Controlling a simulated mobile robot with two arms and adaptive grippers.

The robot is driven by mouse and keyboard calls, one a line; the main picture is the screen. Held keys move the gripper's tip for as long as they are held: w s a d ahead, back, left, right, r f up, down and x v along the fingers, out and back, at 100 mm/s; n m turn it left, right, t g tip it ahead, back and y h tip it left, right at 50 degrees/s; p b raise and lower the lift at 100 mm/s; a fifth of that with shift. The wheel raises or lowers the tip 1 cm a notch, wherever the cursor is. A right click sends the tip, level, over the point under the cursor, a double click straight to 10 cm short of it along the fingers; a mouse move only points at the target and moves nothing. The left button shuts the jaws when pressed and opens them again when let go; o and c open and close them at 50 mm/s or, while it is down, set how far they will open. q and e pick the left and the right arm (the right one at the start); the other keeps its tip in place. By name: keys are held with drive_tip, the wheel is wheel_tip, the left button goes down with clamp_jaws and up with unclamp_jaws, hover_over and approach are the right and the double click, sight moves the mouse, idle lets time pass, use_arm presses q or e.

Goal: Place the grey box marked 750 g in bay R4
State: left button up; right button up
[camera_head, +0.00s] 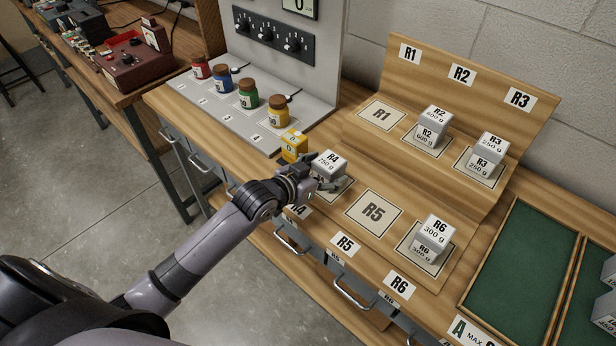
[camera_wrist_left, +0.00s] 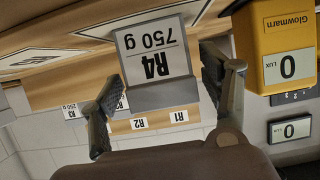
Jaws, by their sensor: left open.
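The grey box marked R4 750 g (camera_head: 329,164) is at bay R4 (camera_head: 345,187), whose card is partly hidden by the box and my gripper. My left gripper (camera_head: 316,184) is at the box's near side. In the left wrist view, which is upside down, the box (camera_wrist_left: 155,62) shows its R4 750 g label between the two spread fingers of my left gripper (camera_wrist_left: 160,92). The fingers stand apart, one on each side of the box. I cannot tell whether the box rests fully on the card. My right gripper is not in view.
A yellow lux meter (camera_head: 294,146) stands close left of the box. Bay R5 (camera_head: 375,213) and bay R1 (camera_head: 381,114) are empty. Grey boxes stand at R2 (camera_head: 434,122), R3 (camera_head: 488,150) and R6 (camera_head: 434,233). A green-lined tray (camera_head: 520,270) lies at the right.

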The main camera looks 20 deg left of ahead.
use_arm(q)
drive_tip(key=v, duration=1)
drive_tip(key=shift+s+b, duration=0.1)
drive_tip(key=shift+b, duration=0.2)
drive_tip(key=s+f+n+g+y, duration=0.1)
drive_tip(key=s+f+g+y, duration=0.1)
drive_tip(key=s+f+g, duration=0.65)
drive_tip(key=s+f+n+g+y, duration=0.15)
drive_tip(key=s+f, duration=0.35)
drive_tip(key=s, duration=0.9)
wheel_tip(320, 180, down, 25)
drive_tip(key=s+a+f+m+g+y, duration=0.1)
drive_tip(key=s+a+f, duration=0.1)
drive_tip(key=s+f, duration=1.4)
drive_tip(key=shift+s+a+f+g, duration=0.3)
drive_tip(key=shift+s+a+f, duration=0.1)
drive_tip(key=shift+s, duration=0.45)
